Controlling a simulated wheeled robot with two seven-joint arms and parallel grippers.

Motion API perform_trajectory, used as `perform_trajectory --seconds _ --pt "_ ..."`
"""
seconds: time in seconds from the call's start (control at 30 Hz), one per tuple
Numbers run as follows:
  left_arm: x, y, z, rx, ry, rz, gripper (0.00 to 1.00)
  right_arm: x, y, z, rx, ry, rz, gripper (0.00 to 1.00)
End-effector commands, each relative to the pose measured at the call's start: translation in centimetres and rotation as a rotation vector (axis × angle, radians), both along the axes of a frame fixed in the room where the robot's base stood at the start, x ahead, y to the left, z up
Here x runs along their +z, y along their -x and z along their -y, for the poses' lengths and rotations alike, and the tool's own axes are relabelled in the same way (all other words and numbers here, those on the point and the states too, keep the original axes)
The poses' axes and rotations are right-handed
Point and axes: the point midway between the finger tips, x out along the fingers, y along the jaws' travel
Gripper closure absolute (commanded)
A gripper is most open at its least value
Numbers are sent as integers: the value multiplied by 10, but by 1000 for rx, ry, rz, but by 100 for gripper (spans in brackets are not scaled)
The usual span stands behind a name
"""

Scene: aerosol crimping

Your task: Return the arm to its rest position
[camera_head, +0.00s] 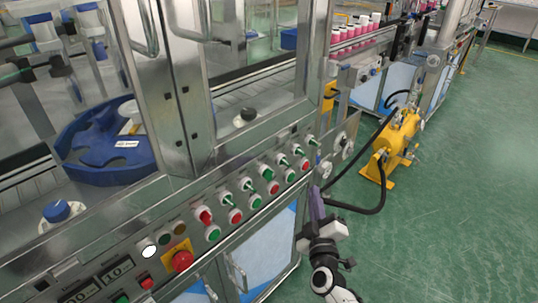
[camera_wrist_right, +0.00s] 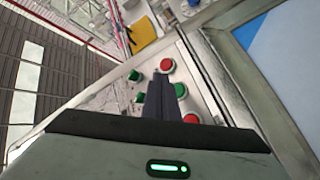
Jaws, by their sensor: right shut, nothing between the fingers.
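My right arm comes in from the bottom right of the head view. Its gripper (camera_head: 317,200) is shut and empty, with its fingers pointing up the picture beside the front right end of the machine's control panel (camera_head: 240,203). In the right wrist view the shut fingers (camera_wrist_right: 160,95) appear in front of the panel, with red and green buttons around them. I cannot tell whether the fingers touch the panel. My left gripper is not in view.
A red emergency knob (camera_head: 182,261) sits low on the panel. A blue star wheel (camera_head: 110,150) is behind the machine's frame. A yellow pump unit (camera_head: 395,140) with black hoses stands on the green floor to the right. Open floor (camera_head: 460,200) lies right of my arm.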

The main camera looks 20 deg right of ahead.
Motion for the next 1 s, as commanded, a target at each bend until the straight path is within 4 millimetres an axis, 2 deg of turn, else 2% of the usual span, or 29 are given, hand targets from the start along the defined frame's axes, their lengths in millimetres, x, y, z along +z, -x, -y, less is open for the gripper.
perform_trajectory --seconds 0.2,0.27,0.37,0.47,0.53,0.6,0.7,0.83,0.9,1.0 --pt "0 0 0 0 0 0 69 -4 3 -7 32 -20 -4 100" --pt "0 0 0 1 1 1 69 -10 8 -18 80 -53 -14 100" --pt "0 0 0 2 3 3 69 -30 27 -51 210 -161 -60 100" --pt "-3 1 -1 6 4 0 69 -59 60 -93 347 -322 -163 100" --pt "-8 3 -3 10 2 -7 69 -81 90 -120 410 -450 -262 100" --pt "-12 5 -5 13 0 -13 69 -103 125 -142 436 -574 -371 100" --pt "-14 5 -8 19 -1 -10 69 -128 174 -164 415 -733 -520 100" --pt "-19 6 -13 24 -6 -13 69 -148 225 -177 337 -876 -656 100" --pt "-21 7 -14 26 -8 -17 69 -153 243 -179 297 -922 -699 100" --pt "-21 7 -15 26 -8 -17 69 -157 256 -181 260 -959 -728 100"
